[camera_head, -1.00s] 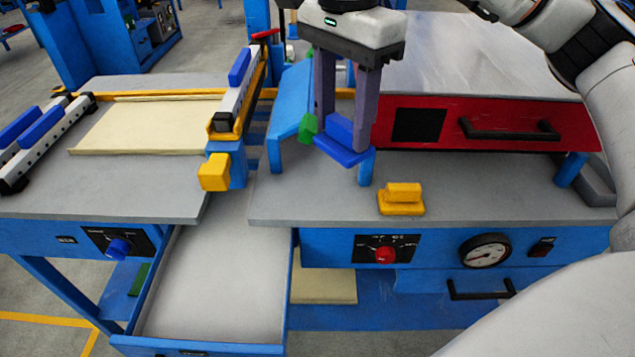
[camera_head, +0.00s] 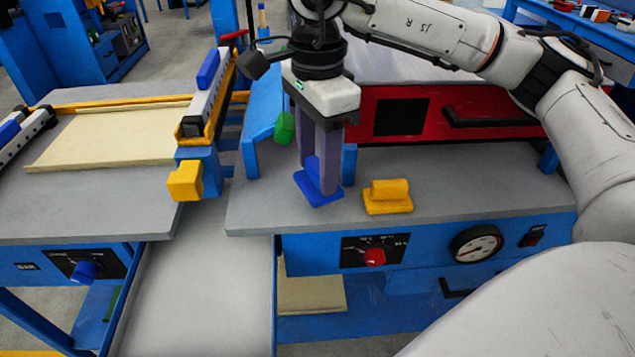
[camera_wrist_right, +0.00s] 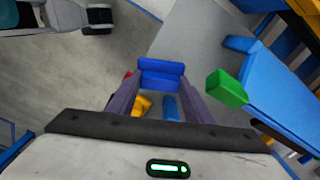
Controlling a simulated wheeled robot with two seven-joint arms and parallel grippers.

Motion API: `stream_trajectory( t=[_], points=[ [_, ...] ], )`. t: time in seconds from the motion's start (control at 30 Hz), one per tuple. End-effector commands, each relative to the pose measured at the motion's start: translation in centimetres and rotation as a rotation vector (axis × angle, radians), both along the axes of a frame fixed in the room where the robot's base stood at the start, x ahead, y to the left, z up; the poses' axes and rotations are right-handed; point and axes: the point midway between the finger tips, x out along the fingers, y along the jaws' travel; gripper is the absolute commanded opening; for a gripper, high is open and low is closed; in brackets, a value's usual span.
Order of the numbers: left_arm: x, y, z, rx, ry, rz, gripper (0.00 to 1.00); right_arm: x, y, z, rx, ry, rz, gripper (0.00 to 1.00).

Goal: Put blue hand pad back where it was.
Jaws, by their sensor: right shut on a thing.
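The blue hand pad (camera_head: 314,192) is between the fingers of my right gripper (camera_head: 320,178), which is shut on its raised grip. In the head view it is upright, at or just above the grey worktop (camera_head: 440,200), left of the yellow hand pad (camera_head: 388,198). I cannot tell if its base touches the worktop. In the right wrist view the blue pad (camera_wrist_right: 161,74) shows between the fingertips (camera_wrist_right: 160,86), with the yellow pad (camera_wrist_right: 143,103) partly hidden by a finger. My left gripper is not in view.
A green block (camera_head: 284,128) on a blue frame (camera_head: 262,105) stands close behind and left of the gripper. A red drawer front (camera_head: 480,105) with a black handle is behind. An open drawer (camera_head: 200,290) lies front left. Worktop right of the yellow pad is clear.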

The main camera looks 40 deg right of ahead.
Motion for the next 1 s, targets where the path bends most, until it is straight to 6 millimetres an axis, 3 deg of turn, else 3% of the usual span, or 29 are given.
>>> stream_trajectory(
  t=[0.23,0.67,0.7,0.73,1.0],
  points=[
    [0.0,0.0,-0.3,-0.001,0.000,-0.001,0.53,-0.1,-0.1,-3.7,-0.001,0.003,0.000,0.25],
    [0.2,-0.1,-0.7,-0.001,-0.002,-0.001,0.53,0.0,0.0,-4.6,0.000,0.001,0.000,0.25],
    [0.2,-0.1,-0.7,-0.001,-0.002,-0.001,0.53,0.0,0.0,-4.6,0.000,0.001,0.000,0.48],
    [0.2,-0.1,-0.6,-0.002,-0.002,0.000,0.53,0.0,0.0,-4.5,0.000,0.001,0.000,0.53],
    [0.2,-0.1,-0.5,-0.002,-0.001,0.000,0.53,0.0,0.0,-4.4,0.000,0.001,0.000,0.54]
  ],
)
